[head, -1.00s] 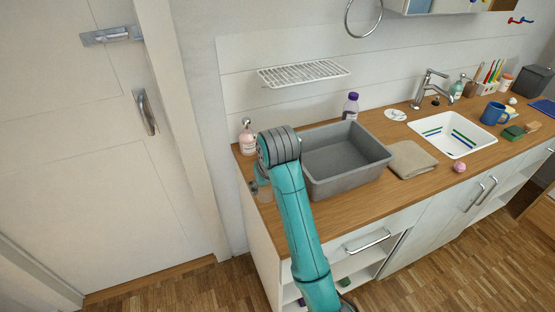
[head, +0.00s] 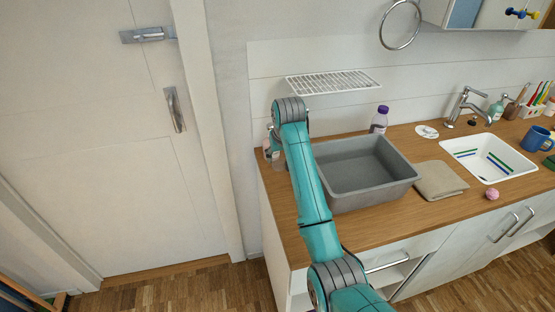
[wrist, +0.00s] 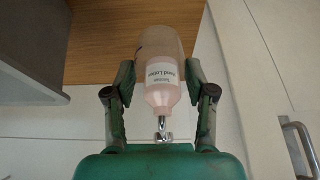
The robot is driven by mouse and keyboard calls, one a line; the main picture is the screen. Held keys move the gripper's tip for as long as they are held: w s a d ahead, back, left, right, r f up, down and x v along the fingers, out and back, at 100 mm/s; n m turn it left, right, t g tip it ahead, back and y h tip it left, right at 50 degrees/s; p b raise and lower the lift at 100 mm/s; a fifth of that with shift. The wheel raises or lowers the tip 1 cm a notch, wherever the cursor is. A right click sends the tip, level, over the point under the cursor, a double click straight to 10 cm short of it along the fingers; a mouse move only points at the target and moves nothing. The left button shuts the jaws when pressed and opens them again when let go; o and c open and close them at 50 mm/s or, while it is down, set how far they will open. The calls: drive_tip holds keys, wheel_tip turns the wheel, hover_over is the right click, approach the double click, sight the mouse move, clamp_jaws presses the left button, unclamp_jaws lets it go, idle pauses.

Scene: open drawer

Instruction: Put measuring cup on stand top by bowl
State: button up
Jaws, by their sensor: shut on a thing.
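My gripper (wrist: 160,82) shows in the wrist view with its two fingers apart on either side of a faint, see-through shape. That shape seems to be the clear measuring cup (wrist: 158,40), held between the fingers. A pink hand lotion bottle (wrist: 160,93) shows behind or through it. In the head view my gripper (head: 279,150) is above the left end of the counter, partly hidden by my arm. The lotion bottle (head: 267,146) is just beside it there. I see no bowl and cannot pick out the stand.
A grey basin (head: 398,178) stands on the wooden counter (head: 350,219) right of my arm. A wire shelf (head: 333,82) hangs on the wall above. A purple-capped bottle (head: 380,121), folded cloth (head: 440,180) and white sink (head: 470,147) lie farther right. A door (head: 90,150) is at left.

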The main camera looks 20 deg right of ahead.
sight(277, 160)
drive_tip(key=shift+w, duration=1.1)
drive_tip(key=shift+f, duration=1.75)
drive_tip(key=o, duration=0.8)
drive_tip(key=shift+f, duration=0.1)
drive_tip(key=v, duration=1.2)
